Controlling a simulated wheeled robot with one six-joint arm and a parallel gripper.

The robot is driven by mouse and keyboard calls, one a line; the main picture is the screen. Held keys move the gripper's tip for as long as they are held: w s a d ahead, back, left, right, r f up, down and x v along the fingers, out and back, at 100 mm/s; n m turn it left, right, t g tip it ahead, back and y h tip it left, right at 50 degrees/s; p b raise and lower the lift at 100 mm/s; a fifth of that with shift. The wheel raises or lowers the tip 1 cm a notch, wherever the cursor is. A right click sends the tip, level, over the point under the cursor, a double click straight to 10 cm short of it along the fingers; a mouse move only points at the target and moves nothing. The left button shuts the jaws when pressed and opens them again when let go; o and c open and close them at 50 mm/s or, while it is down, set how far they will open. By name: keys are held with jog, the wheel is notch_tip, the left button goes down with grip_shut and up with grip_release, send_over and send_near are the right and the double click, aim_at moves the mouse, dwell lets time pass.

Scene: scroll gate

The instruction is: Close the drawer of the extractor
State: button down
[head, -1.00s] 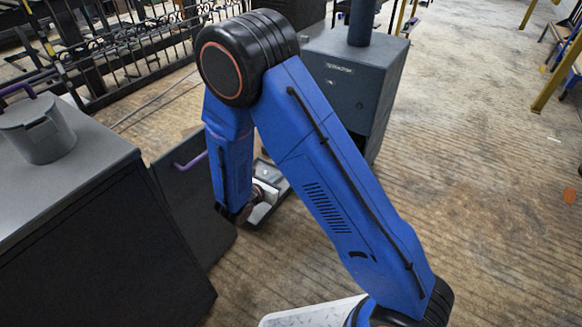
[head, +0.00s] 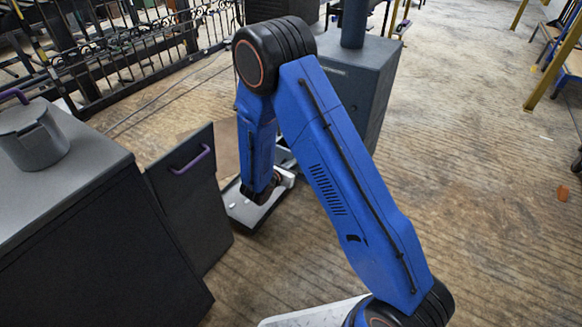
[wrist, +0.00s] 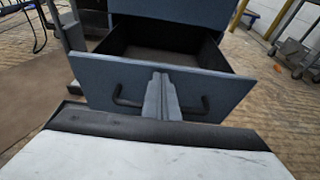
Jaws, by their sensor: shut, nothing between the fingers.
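The extractor (head: 372,90) is a dark blue-grey box with a pipe on top, standing behind my arm in the head view. Its drawer is hidden there. In the wrist view the drawer (wrist: 95,82) is pulled open from the extractor body (wrist: 175,10), and its dark inside looks empty. A dark bar handle (wrist: 128,101) runs across its front. My gripper (wrist: 163,78) is shut and empty, its fingers together before the middle of the drawer front, overlapping the handle in view. I cannot tell whether they touch it.
A dark cabinet (head: 75,235) stands at the left with a grey pot (head: 35,140) on top and a panel with a purple handle (head: 190,160) swung out.

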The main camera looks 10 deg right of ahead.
jog(key=shift+w+d, duration=0.1)
dwell(0.3)
jog(key=w+d, duration=1.6)
jog(key=w, duration=0.1)
jog(key=shift+r, duration=0.15)
jog(key=shift+w+d+r, duration=0.1)
jog(key=shift+d, duration=0.05)
